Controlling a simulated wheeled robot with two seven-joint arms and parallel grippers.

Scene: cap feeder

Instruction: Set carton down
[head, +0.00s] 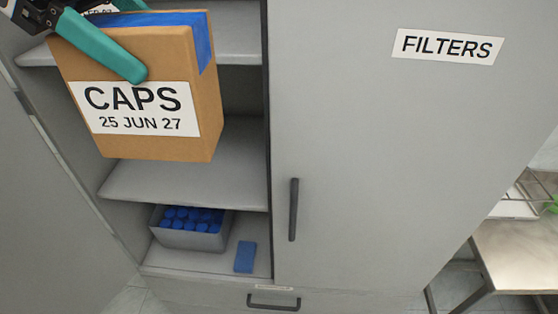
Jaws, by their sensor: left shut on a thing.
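My right gripper is not in view.
A grey bin (190,238) with several blue caps and a blue block (245,257) sit on the lower shelf. The closed door labelled FILTERS (380,150) has a dark handle (293,210). A drawer handle (273,303) is below. A metal table (520,250) stands at the right.

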